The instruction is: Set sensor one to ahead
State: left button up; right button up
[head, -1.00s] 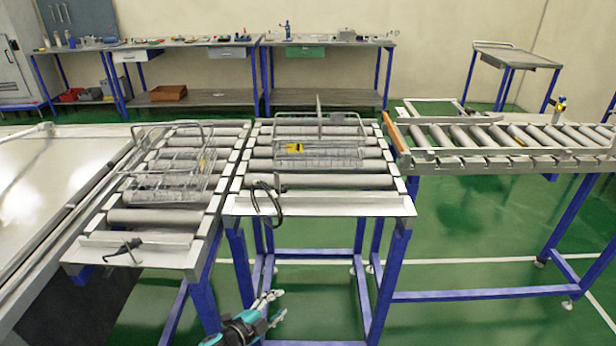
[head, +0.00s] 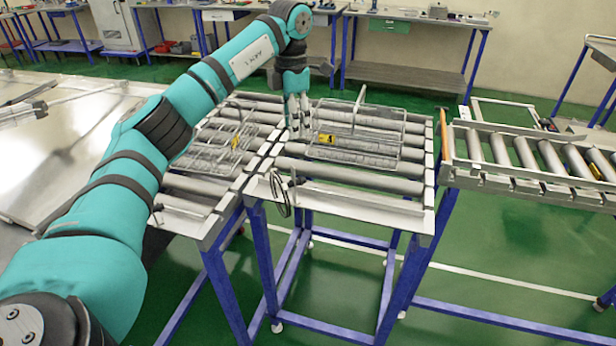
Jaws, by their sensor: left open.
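My left arm comes in from the left, and its left gripper (head: 297,131) points down, open and empty, over the gap between the left and middle roller conveyors. A small sensor with a looped black cable (head: 279,193) stands on the front left corner of the middle conveyor (head: 345,205), in front of and below the gripper. A second small dark sensor (head: 156,209) sits on the front of the left conveyor (head: 180,212), partly behind my arm. No label shows which is sensor one. The direction each sensor faces is too small to tell. My right gripper is out of view.
A wire basket with a yellow tag (head: 380,140) lies on the middle rollers, just right of the gripper. Another wire basket (head: 212,150) lies on the left conveyor. A right conveyor (head: 540,155) and back workbenches (head: 405,75) stand beyond. Green floor is open in front.

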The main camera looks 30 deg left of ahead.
aim_at(293, 180)
pick_arm(q)
jog(key=f+p, duration=0.1)
jog(key=f, duration=0.4)
jog(key=f+p, duration=0.2)
jog(key=f, duration=0.4)
jog(key=f+p, duration=0.1)
jog(key=f, duration=0.4)
jog(key=shift+s+a+f, duration=0.1)
jog(key=shift+a+f, duration=0.1)
jog(key=shift+a, duration=0.05)
jog(key=shift+f+p, duration=0.3)
jog(key=shift+f, duration=0.2)
grip_shut()
